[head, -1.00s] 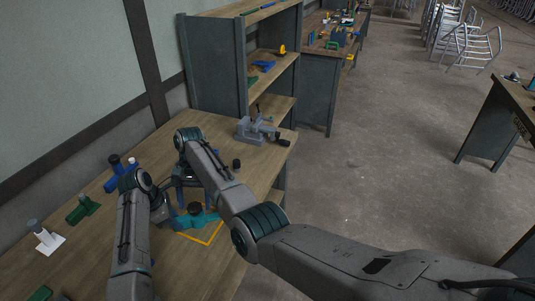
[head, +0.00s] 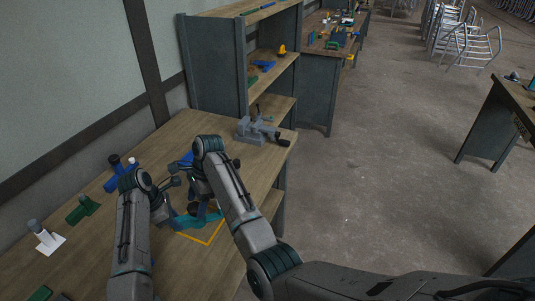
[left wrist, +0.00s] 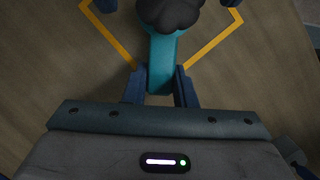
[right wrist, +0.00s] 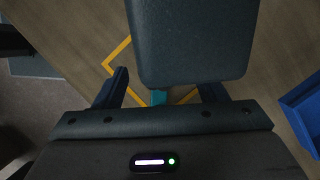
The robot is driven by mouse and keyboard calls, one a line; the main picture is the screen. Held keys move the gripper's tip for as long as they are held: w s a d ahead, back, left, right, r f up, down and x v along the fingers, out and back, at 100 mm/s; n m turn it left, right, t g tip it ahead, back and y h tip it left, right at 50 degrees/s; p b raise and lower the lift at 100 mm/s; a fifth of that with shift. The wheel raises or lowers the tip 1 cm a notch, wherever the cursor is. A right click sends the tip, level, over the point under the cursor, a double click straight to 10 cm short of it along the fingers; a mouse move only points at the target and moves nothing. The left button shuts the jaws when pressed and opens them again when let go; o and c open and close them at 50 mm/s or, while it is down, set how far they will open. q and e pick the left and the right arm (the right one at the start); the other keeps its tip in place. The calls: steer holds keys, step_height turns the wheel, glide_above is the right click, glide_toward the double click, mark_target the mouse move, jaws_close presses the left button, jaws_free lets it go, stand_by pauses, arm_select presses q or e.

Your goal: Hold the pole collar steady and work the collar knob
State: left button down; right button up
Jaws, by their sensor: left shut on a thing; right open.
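The teal pole collar (head: 188,222) lies on the wooden table at the orange outline. In the left wrist view, its teal arm (left wrist: 161,62) runs down between the fingers of my left gripper (left wrist: 160,88), which is shut on it. The black lobed knob (left wrist: 170,12) is at the top of that view. My right gripper (right wrist: 162,90) is open above the collar, its fingers apart. Its fingertips show on either side of the knob in the left wrist view. In the right wrist view, a dark block hides the knob and most of the collar; only a teal bit shows.
The orange outline (head: 207,243) marks the table near its right edge. A grey vise (head: 257,131) stands at the far corner. A blue fixture (head: 121,172), a green one (head: 82,209) and a white-based one (head: 47,238) stand to the left. A blue bin (right wrist: 303,112) is at the right.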

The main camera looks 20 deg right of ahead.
arm_select(q)
steer(key=shift+f, duration=0.1)
arm_select(e)
steer(key=shift+s+m+t, duration=0.1)
steer(key=shift+m+t, duration=0.2)
steer(key=shift+m, duration=0.3)
steer(key=v, duration=0.5)
steer(key=w+d+n+t+h, duration=0.1)
steer(key=w+d+n+t, duration=0.1)
steer(key=d, duration=1)
steer(key=w+d+n+t+h, duration=0.2)
steer(key=w+d+n, duration=0.2)
steer(key=d, duration=0.9)
steer(key=w, duration=0.3)
steer(key=shift+f+n+h, duration=0.3)
steer(key=shift+f+n, duration=0.05)
steer(key=shift+n, duration=0.05)
steer(key=shift+d, duration=0.1)
arm_select(q)
steer(key=c, duration=1.1)
jaws_free()
arm_select(e)
steer(key=shift+w+f, duration=0.1)
